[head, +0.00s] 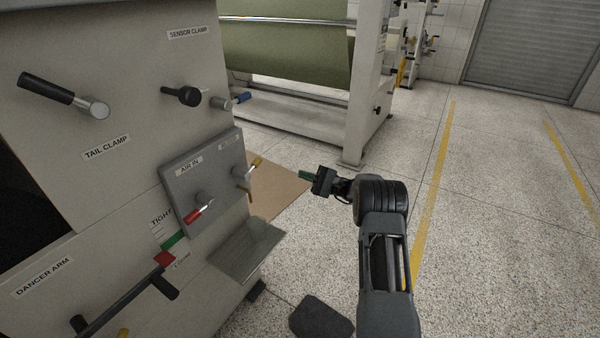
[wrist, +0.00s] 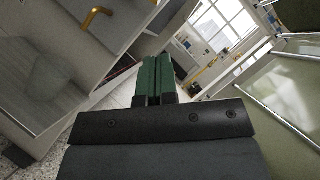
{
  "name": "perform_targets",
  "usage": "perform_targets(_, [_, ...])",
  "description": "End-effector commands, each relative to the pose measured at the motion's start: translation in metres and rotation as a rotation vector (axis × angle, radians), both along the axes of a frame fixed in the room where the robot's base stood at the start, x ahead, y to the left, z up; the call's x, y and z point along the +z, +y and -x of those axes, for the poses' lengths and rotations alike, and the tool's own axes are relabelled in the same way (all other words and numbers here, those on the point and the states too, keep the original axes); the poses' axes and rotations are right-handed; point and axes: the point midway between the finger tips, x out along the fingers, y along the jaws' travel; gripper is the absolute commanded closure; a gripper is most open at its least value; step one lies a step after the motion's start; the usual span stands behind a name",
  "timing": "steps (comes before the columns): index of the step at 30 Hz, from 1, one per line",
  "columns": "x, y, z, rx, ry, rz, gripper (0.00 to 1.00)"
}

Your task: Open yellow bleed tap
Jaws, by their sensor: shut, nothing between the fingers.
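The yellow bleed tap (head: 255,164) is on the right side of the grey air panel (head: 203,178) on the machine's front. A yellow handle (wrist: 97,20), which looks like this tap, shows at the upper left of the wrist view. My gripper (head: 304,176) is to the right of the tap, apart from it. Its green fingers (wrist: 154,78) are together and empty.
A red-handled tap (head: 198,214) labelled AIR IN is on the same panel, left of the yellow one. A metal tray (head: 247,250) juts out below. Black-handled clamps (head: 62,94) and a blue-tipped lever (head: 241,98) stick out above. The floor to the right is clear.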

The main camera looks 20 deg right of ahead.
Motion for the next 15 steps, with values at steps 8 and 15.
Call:
perform_targets(8, [0.0, 0.0, 0.0, 0.0, 0.0, 0.0, 1.0])
perform_targets(15, [0.017, 0.029, 0.016, 0.071, 0.041, 0.135, 1.0])
